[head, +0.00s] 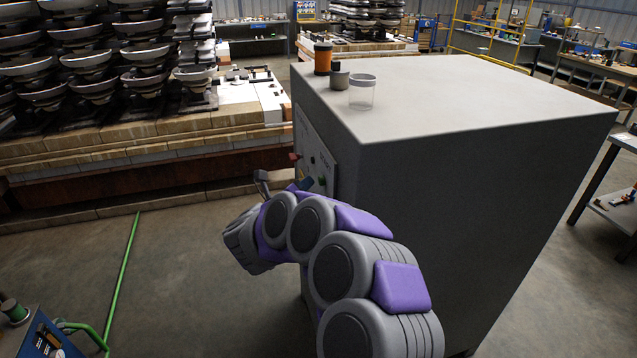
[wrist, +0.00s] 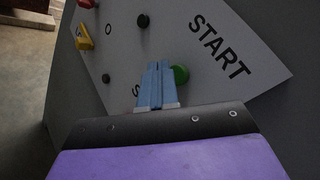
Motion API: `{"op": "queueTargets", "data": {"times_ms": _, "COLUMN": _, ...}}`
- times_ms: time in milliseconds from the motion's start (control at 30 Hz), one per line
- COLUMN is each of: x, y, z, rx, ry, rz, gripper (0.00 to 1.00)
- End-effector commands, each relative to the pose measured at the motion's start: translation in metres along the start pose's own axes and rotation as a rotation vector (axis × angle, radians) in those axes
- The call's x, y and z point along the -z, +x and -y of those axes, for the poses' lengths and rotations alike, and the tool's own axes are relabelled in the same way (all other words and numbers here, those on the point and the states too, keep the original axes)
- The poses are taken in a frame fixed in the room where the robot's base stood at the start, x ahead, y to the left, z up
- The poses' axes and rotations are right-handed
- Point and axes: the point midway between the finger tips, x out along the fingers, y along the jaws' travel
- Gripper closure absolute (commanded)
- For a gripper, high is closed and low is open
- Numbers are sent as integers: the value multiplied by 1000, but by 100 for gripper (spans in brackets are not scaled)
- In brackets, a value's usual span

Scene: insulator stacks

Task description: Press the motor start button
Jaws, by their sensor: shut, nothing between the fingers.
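The motor start button is a green round button (wrist: 180,75) beside the printed word START on a grey control panel (wrist: 235,75) in the wrist view. My gripper (wrist: 158,66) is shut and empty, with its blue fingers in front of the panel just left of the green button and partly overlapping it in view. I cannot tell whether the fingertips touch the button or panel.
An orange jar (head: 323,58), a grey cup (head: 340,80) and a clear container (head: 362,92) stand on the cabinet. Insulator stacks (head: 90,70) stand left.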

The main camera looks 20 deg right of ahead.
Motion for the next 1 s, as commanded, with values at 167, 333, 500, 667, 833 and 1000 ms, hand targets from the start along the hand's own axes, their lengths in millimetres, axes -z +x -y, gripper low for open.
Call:
{"op": "queueTargets", "data": {"times_ms": 167, "x": 4, "y": 4, "z": 3, "rx": 0, "ry": 3, "rz": -1, "gripper": 100}}
{"op": "queueTargets", "data": {"times_ms": 333, "x": 3, "y": 4, "z": 4, "rx": 0, "ry": 1, "rz": 0, "gripper": 100}}
{"op": "queueTargets", "data": {"times_ms": 500, "x": 3, "y": 4, "z": 4, "rx": 0, "ry": 0, "rz": 0, "gripper": 100}}
{"op": "queueTargets", "data": {"times_ms": 667, "x": 4, "y": 4, "z": 4, "rx": 0, "ry": 0, "rz": 0, "gripper": 100}}
{"op": "queueTargets", "data": {"times_ms": 833, "x": 5, "y": 6, "z": 5, "rx": 0, "ry": 0, "rz": 0, "gripper": 100}}
{"op": "queueTargets", "data": {"times_ms": 1000, "x": 6, "y": 7, "z": 6, "rx": 0, "ry": 0, "rz": 0, "gripper": 100}}
